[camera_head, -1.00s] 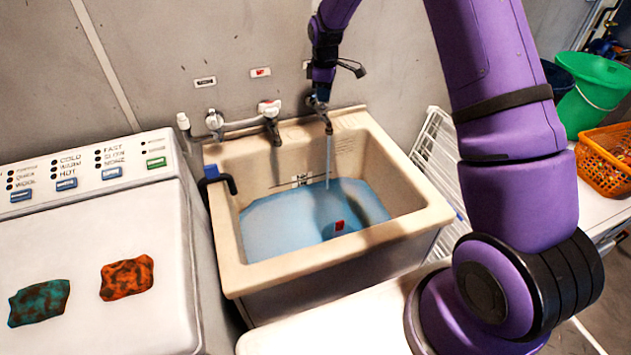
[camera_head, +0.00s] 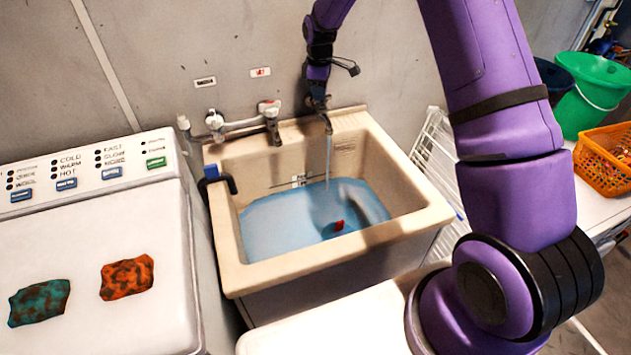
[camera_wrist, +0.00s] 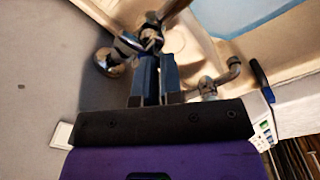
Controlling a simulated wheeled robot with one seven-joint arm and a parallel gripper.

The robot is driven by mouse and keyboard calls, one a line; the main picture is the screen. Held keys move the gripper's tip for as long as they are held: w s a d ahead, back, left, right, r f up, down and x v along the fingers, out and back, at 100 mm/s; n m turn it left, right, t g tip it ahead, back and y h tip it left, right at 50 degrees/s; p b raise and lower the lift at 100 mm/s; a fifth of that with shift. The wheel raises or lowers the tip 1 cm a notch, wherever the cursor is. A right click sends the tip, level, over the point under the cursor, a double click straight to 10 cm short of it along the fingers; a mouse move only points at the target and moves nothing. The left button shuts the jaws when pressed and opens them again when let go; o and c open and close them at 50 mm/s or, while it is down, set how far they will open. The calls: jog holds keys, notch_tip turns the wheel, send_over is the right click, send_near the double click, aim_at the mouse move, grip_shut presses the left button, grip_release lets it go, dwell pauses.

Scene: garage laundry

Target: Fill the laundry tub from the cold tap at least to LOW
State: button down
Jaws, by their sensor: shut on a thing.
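The cream laundry tub (camera_head: 232,262) holds bluish water (camera_head: 285,222) over its floor. A stream (camera_head: 329,160) runs into it from the spout of the right-hand tap (camera_head: 327,124). A small plate (camera_head: 301,181) is on the tub's back wall near the waterline; its marks are too small to read. Faint marks sit higher on the right of that wall. My gripper (camera_head: 318,102) is at the right-hand tap. In the wrist view my gripper (camera_wrist: 157,58) is shut on this tap's handle, largely hidden between the fingers. The tap's label is not readable.
A second tap set (camera_head: 268,110) stands left of mine, with a red label (camera_head: 260,72) above. A washer (camera_head: 100,245) with two cloths is left of the tub. A white rack (camera_head: 435,145), green bucket (camera_head: 590,95) and orange basket (camera_head: 605,160) are at right.

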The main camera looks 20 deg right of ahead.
jog(key=shift+s+a+f, duration=0.15)
jog(key=shift+a+f, duration=0.6)
jog(key=shift+f, duration=0.35)
jog(key=shift+w+a, duration=0.1)
jog(key=shift+w, duration=0.2)
jog(key=shift+d+r, duration=0.2)
jog(key=shift+r, duration=1.5)
jog(key=shift+d+r, duration=0.15)
jog(key=shift+r, duration=1.55)
jog(key=shift+s+r, duration=0.1)
